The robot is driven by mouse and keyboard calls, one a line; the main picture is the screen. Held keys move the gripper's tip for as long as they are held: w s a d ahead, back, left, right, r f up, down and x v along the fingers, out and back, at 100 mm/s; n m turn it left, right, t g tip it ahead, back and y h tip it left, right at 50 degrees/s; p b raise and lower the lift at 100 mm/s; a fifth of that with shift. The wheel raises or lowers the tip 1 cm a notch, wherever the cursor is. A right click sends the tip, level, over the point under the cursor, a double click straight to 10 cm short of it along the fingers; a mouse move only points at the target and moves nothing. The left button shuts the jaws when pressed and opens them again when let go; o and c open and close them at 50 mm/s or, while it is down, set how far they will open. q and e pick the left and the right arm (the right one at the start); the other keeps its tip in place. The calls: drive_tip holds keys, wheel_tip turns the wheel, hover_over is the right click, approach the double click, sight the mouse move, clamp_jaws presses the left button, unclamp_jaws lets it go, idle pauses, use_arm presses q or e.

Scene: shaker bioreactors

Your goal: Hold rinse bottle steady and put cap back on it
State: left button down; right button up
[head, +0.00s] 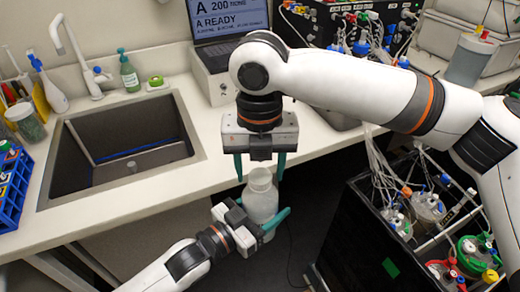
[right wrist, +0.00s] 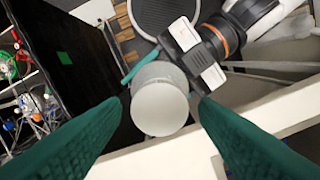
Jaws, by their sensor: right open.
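The rinse bottle (head: 262,203) is a pale, translucent bottle standing upright in the air in front of the counter edge. My left gripper (head: 266,216) is shut around its body from the lower left. A pale round top, which looks like the cap (head: 260,178), sits on the bottle; I cannot tell how firmly it is seated. In the right wrist view the cap (right wrist: 160,109) is a plain whitish disc between the fingers. My right gripper (head: 260,168) points straight down above the bottle, open, its teal fingertips on either side of the top and apart from it.
The counter (head: 215,135) with a sink (head: 125,140) lies behind the bottle. A soap bottle (head: 129,73) and a laptop (head: 228,28) stand farther back. A black cart (head: 355,235) with tubed vessels is at the right. The space below the bottle is open floor.

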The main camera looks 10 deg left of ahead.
drive_tip(key=shift+f, duration=0.35)
drive_tip(key=shift+c, duration=0.5)
